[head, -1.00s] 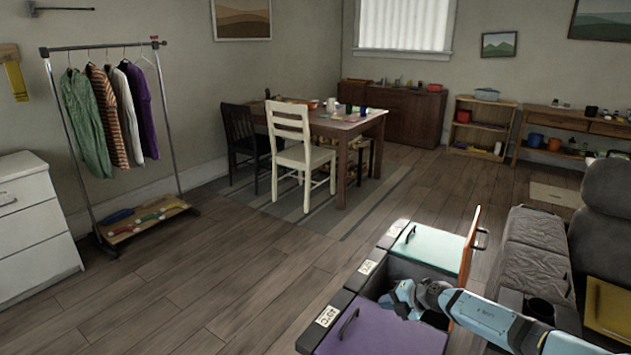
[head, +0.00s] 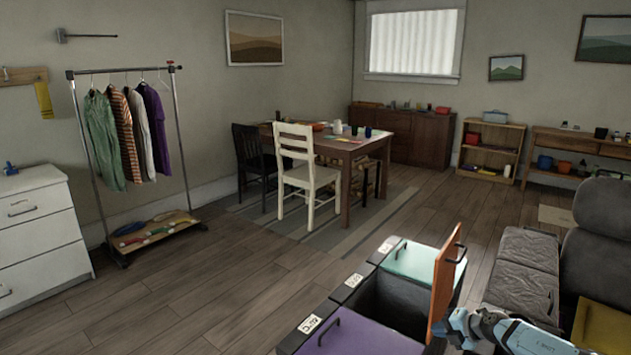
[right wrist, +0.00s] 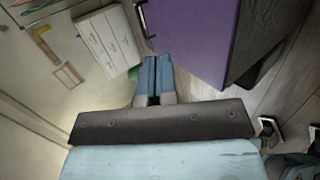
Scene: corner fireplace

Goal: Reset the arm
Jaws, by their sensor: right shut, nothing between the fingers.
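My right arm comes in at the lower right of the head view, with its gripper (head: 450,326) beside the open orange lid (head: 444,285) of the bin unit. In the right wrist view the two fingers (right wrist: 153,80) are together with nothing between them. A purple lid (right wrist: 195,35) lies beyond the fingertips there; it also shows in the head view (head: 350,335), closed. The middle compartment (head: 388,298) stands open, and the teal lid (head: 412,262) behind it is closed. My left gripper is not in view.
A grey sofa (head: 525,270) stands to the right of the bins. A white drawer cabinet (head: 40,235) and a clothes rack (head: 125,70) are at the left. A table (head: 370,150) with chairs is at the back. The floor left of the bins is clear.

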